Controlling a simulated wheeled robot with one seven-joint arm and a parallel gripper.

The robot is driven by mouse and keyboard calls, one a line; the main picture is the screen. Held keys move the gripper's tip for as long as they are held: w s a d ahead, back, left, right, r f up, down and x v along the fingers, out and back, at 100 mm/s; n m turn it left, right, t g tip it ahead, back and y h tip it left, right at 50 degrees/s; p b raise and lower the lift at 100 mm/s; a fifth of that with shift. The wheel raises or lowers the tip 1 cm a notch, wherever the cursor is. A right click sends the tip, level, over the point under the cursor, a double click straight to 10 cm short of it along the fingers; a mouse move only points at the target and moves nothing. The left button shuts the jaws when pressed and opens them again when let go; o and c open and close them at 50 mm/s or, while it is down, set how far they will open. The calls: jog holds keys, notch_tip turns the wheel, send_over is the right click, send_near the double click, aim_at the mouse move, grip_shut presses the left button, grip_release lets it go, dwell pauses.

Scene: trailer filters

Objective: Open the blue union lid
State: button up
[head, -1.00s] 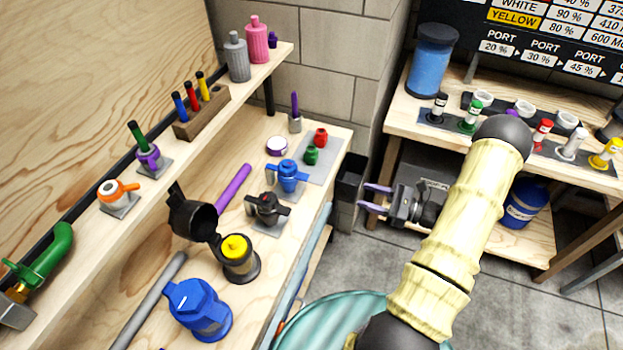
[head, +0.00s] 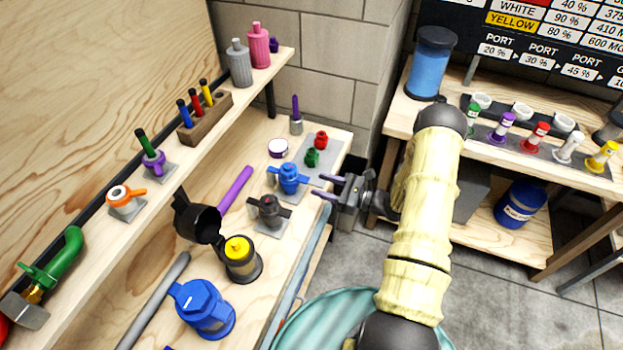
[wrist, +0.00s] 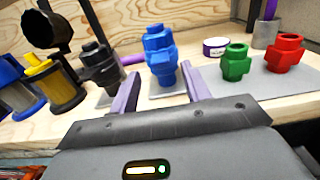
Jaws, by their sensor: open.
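The blue union (head: 289,179) stands upright on a small grey plate on the workbench, with its side wings spread. In the wrist view the blue union (wrist: 161,52) is straight ahead, in line with the space between my fingers. My gripper (head: 319,186) is open and empty, at the bench's right edge just to the right of the union. Its two purple fingers point at the union, and it also shows in the wrist view (wrist: 158,73). I see no clear contact between fingers and union. The union's lid looks closed on top.
A black union (head: 268,210) stands close in front of the blue one. Green (head: 312,158) and red (head: 321,139) fittings stand behind it. A yellow-topped filter (head: 241,258) and a blue housing (head: 204,308) are nearer. A shelf (head: 165,165) runs along the left.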

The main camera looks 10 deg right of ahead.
aim_at(294, 177)
jog(key=x, duration=0.4)
jog(key=shift+w+a+p, duration=0.1)
jog(key=shift+a+p, duration=0.05)
jog(key=shift+p, duration=0.15)
grip_shut()
